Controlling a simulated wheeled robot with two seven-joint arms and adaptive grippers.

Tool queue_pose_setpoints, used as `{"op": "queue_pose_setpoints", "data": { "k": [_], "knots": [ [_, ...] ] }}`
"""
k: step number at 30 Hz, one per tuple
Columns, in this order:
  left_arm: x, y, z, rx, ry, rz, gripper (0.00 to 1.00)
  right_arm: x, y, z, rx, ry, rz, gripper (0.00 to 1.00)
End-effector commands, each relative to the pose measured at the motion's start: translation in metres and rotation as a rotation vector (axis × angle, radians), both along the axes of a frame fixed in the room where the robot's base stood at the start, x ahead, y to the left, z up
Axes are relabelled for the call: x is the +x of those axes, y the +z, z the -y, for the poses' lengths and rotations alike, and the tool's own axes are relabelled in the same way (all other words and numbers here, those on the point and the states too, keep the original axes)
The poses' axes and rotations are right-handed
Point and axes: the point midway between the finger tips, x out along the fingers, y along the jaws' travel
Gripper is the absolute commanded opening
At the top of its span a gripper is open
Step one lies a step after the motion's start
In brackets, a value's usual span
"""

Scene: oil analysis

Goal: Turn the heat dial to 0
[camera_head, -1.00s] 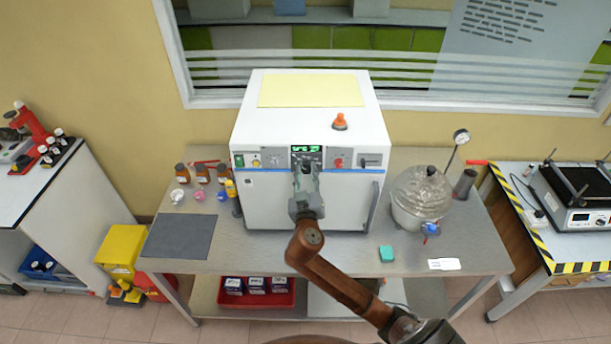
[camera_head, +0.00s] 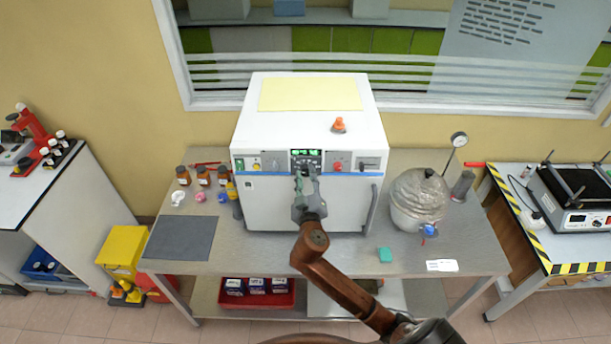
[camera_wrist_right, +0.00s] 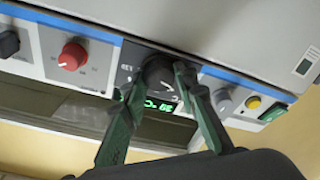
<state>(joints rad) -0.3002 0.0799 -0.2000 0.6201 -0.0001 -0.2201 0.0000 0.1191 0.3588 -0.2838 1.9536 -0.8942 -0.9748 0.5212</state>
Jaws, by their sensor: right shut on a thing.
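The white oven-like cabinet (camera_head: 265,205) stands on the metal table with a control strip across its front. A round black dial (camera_wrist_right: 158,73) sits on the dark centre panel beside the lit green display (camera_wrist_right: 160,105), which also shows in the head view (camera_head: 306,153). My right gripper (camera_head: 306,177) is at this dial. In the right wrist view its two fingers (camera_wrist_right: 158,78) are on either side of the dial and shut on it. The fingers hide part of the dial and display, and the dial's setting cannot be read. My left gripper is not in view.
A red knob (camera_wrist_right: 72,56) and a grey knob (camera_wrist_right: 223,101) flank the centre panel. Brown bottles (camera_head: 203,174) stand left of the cabinet. An orange object (camera_head: 338,125) lies on top.

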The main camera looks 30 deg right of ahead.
Motion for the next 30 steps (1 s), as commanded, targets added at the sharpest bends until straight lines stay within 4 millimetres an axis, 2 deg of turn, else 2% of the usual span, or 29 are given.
{"op": "queue_pose_setpoints", "data": {
  "k": [2, 3, 9, 20, 23, 30],
  "knots": [
    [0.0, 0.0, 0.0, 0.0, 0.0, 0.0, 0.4, 0.0, 0.0, 0.001, -0.002, -0.001, -0.001, 0.03],
    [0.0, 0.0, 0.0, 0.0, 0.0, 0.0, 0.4, 0.0, 0.0, 0.001, -0.002, -0.001, -0.001, 0.3],
    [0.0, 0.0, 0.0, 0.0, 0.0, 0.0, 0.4, 0.0, 0.0, 0.0, -0.001, -0.001, 0.0, 0.43],
    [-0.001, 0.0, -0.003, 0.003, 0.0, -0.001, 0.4, -0.004, 0.0, -0.002, 0.001, 0.001, 0.0, 0.45],
    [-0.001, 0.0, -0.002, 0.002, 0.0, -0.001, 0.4, -0.013, -0.001, -0.008, 0.002, 0.001, 0.0, 0.45],
    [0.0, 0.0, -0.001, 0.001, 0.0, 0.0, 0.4, -0.057, 0.0, -0.029, 0.004, 0.0, -0.001, 0.45]
  ]
}}
